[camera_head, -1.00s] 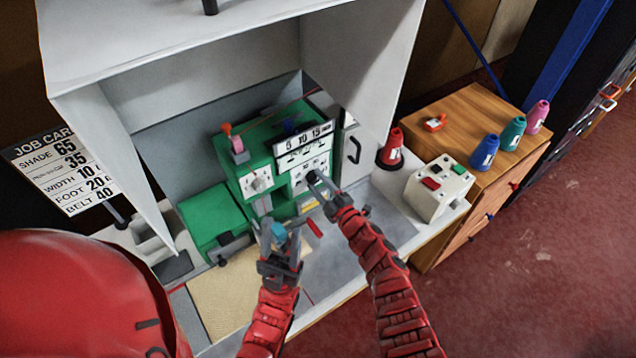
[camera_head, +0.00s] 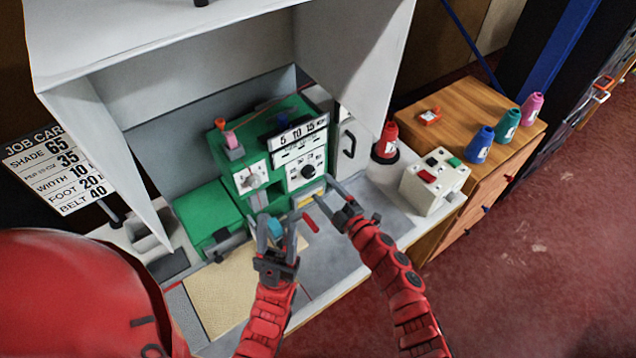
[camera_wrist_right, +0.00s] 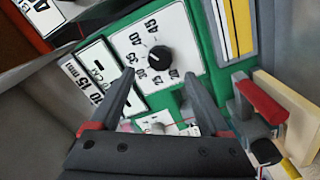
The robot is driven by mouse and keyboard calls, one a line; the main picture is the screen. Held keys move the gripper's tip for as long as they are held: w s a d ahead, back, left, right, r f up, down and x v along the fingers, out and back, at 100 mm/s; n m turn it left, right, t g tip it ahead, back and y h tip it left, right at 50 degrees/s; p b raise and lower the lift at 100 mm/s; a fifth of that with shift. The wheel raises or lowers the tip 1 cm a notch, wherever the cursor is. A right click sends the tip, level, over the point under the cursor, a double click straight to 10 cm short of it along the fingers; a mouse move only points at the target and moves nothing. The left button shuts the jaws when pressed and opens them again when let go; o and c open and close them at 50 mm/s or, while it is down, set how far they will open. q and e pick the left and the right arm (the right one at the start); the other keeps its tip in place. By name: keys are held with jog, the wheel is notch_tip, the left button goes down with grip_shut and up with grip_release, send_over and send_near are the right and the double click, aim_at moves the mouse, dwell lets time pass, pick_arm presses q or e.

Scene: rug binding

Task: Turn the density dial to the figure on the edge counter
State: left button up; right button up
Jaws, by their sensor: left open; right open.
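The density dial (camera_head: 308,171) is a black round knob on a white panel on the front of the green machine. In the right wrist view the dial (camera_wrist_right: 160,59) has figures from 20 to 45 around it; where its pointer stands is hard to tell. A white strip with a counter-like window (camera_wrist_right: 99,68) sits beside the dial panel; its digits are not readable. My right gripper (camera_head: 324,199) is open and empty, in front of and below the dial, fingers apart from it. My left gripper (camera_head: 278,229) is open and empty above the worktable, left of the right one.
A second white panel with a grey knob (camera_head: 252,181) is left of the dial. A job card (camera_head: 60,172) hangs at left. A red cone (camera_head: 387,141) and a button box (camera_head: 435,181) stand at right. White hood walls (camera_head: 350,60) enclose the machine.

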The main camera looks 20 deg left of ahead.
jog(key=b+v, duration=0.3)
jog(key=v, duration=0.8)
jog(key=shift+s+d, duration=0.25)
